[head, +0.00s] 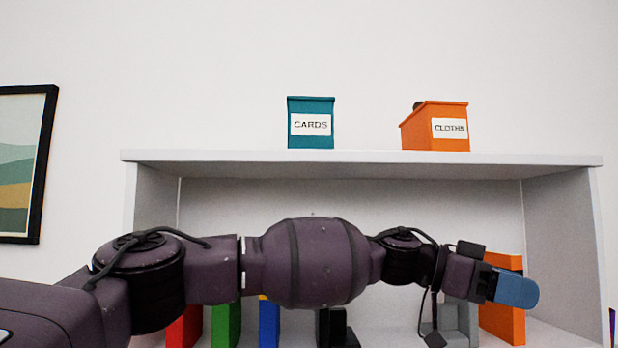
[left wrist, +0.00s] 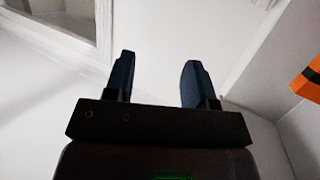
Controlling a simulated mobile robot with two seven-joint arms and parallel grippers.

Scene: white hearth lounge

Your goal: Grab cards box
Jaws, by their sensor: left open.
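The teal cards box (head: 311,139) stands upright on the white shelf's top board, left of its middle, with a white "CARDS" label facing me. My left arm stretches across the head view from the left, in front of the shelf and below the top board. My left gripper (head: 517,289) is at the right end of that arm, lower and well to the right of the cards box. In the left wrist view my left gripper (left wrist: 158,80) has its two fingers apart with nothing between them. The cards box does not show there. My right gripper is not in view.
An orange cloths box (head: 420,134) stands on the same top board (head: 360,157), right of the cards box with a gap between. Below, partly hidden by my arm, are red, green, blue, black, grey and orange (head: 502,322) objects. A framed picture (head: 20,165) hangs at left.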

